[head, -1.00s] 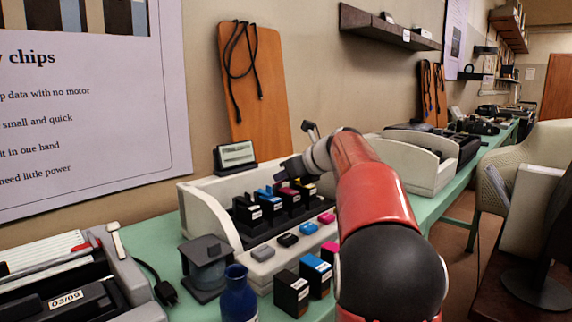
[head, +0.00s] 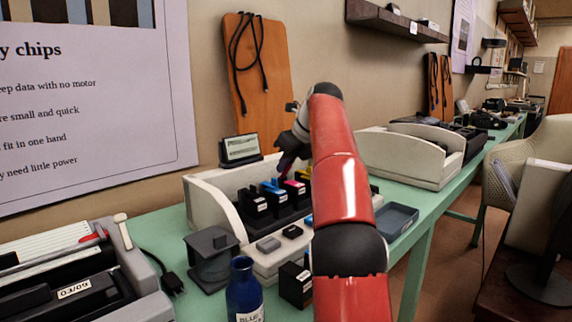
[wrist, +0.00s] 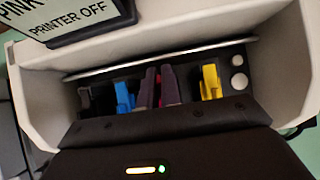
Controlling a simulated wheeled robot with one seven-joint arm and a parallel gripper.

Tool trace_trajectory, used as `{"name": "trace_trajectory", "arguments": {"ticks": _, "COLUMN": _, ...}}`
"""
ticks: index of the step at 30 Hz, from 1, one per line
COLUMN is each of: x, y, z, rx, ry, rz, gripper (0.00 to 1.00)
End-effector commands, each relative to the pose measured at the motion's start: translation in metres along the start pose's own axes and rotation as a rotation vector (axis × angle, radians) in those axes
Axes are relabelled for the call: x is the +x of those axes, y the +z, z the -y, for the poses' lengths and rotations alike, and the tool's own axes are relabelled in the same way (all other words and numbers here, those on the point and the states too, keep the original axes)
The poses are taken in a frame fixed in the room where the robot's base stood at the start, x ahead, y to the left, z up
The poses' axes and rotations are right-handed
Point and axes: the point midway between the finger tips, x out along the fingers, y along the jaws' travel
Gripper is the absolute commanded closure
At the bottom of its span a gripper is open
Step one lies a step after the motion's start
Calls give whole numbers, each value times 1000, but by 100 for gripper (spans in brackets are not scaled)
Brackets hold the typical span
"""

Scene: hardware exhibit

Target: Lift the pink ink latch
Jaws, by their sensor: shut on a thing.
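The pink ink latch (wrist: 157,92) shows as a thin pink strip between my fingers in the wrist view. My gripper (wrist: 159,87) is shut on it, one dark finger on each side. In the head view my gripper (head: 284,167) reaches down from above into the white printer (head: 205,207), over the row of ink cartridges. The blue latch (wrist: 123,97) is just left of my fingers and the yellow latch (wrist: 211,82) is to the right. My fingers hide most of the pink latch, and I cannot tell whether it is raised.
A blue bottle (head: 243,290), a dark grey stand (head: 212,262) and a black cartridge (head: 295,285) stand in front. A shallow grey tray (head: 397,220) lies to the right. My arm hides part of the bench.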

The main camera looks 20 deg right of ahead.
Motion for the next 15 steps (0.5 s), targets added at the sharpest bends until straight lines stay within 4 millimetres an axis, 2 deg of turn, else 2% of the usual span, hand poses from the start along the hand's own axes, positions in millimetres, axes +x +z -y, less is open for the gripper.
{"name": "trace_trajectory", "arguments": {"ticks": 11, "x": 1, "y": 0, "z": 0, "rx": 0, "ry": 1, "rz": -4, "gripper": 100}}
{"name": "trace_trajectory", "arguments": {"ticks": 15, "x": 1, "y": 0, "z": 0, "rx": 0, "ry": 1, "rz": -3, "gripper": 80}}
